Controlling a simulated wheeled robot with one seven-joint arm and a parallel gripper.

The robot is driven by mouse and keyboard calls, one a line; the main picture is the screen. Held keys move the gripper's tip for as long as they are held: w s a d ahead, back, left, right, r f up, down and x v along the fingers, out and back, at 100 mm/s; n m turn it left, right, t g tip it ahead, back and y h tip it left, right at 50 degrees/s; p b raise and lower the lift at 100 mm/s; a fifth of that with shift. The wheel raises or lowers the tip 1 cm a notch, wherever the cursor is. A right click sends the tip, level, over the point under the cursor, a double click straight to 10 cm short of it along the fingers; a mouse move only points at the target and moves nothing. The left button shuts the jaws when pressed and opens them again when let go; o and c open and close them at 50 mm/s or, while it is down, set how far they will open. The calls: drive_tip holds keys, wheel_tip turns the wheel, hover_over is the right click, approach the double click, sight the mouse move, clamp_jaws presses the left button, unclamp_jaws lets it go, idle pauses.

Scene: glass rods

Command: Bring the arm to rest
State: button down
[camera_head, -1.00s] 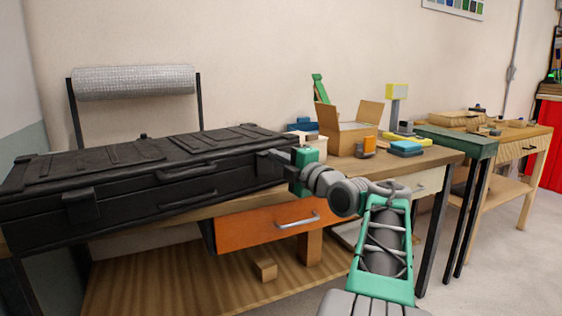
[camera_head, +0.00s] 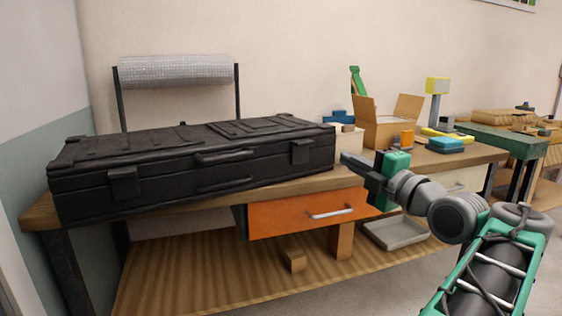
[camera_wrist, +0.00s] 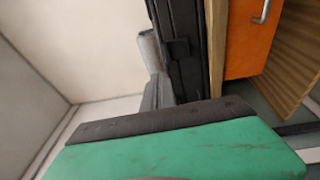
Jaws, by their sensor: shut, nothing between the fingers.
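My arm shows at the lower right of the head view, green and grey, reaching left in front of the workbench. My gripper (camera_head: 350,163) is at its end, just right of the black case and in front of the bench edge. It is shut and holds nothing. In the wrist view the gripper's green and dark body (camera_wrist: 180,145) fills the bottom of the picture. I cannot tell the exact gap between the gripper and the bench.
A closed black case (camera_head: 190,172) lies on the wooden workbench (camera_head: 420,163). An orange drawer (camera_head: 300,213) sits under the top. A cardboard box (camera_head: 385,132), an orange item (camera_head: 407,138) and a blue item (camera_head: 446,145) stand at the back right. The floor in front is clear.

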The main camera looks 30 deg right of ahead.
drive_tip(key=w+a+r+m+g+p, duration=0.1)
drive_tip(key=w+a+m+g+p, duration=0.25)
drive_tip(key=a+p, duration=0.5)
drive_tip(key=w+a+r+m+g+p, duration=0.1)
drive_tip(key=w+a+m+g+p, duration=0.3)
drive_tip(key=a+p, duration=0.5)
drive_tip(key=s+a+f+m+g+p, duration=0.2)
drive_tip(key=s+a+m+g+p, duration=0.6)
drive_tip(key=s+p, duration=0.8)
drive_tip(key=a+m+p, duration=0.2)
drive_tip(key=a+p, duration=0.1)
drive_tip(key=a, duration=0.1)
drive_tip(key=shift+s+a, duration=0.25)
drive_tip(key=shift+a, duration=0.15)
